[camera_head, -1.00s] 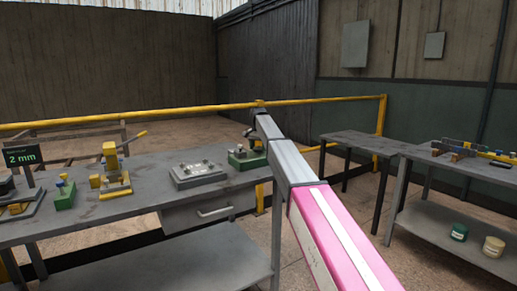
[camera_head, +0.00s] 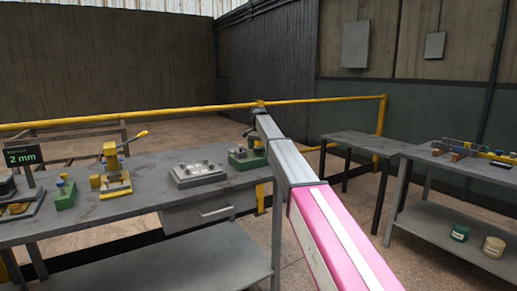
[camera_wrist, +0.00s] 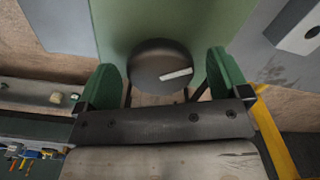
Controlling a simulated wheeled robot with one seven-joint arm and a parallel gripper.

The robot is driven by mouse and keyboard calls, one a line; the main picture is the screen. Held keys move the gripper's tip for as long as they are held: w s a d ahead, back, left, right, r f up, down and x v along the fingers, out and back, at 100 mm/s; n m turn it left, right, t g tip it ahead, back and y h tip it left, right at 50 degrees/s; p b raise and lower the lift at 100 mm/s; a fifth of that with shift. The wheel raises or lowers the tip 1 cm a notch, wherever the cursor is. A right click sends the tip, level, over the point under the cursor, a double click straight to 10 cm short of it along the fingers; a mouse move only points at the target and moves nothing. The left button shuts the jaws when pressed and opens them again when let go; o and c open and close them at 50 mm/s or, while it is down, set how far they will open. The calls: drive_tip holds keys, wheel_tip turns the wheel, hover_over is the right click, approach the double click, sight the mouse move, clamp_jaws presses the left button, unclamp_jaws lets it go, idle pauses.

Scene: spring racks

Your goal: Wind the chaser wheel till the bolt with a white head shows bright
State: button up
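A dark round wheel (camera_wrist: 160,66) with a white stripe on its face is in the middle of the wrist view, against a green block. I take it for the chaser wheel. The green block (camera_head: 245,163) stands at the right end of the workbench in the head view. My gripper (camera_wrist: 167,74) has its two green fingers on either side of the wheel, with a visible gap on each side. It is open and holds nothing. In the head view my gripper is over the green block, small and partly hidden by my arm. I cannot make out a white-headed bolt.
A grey plate with several studs (camera_head: 198,174) lies left of the green block on the workbench (camera_head: 145,172). Further left are a yellow press (camera_head: 112,168), another green block (camera_head: 65,196) and a "2 mm" display (camera_head: 21,156). A yellow rail (camera_head: 200,107) runs behind.

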sight(259, 148)
wheel_tip(259, 148, up, 11)
idle(0.7)
drive_tip(key=shift+f, duration=0.1)
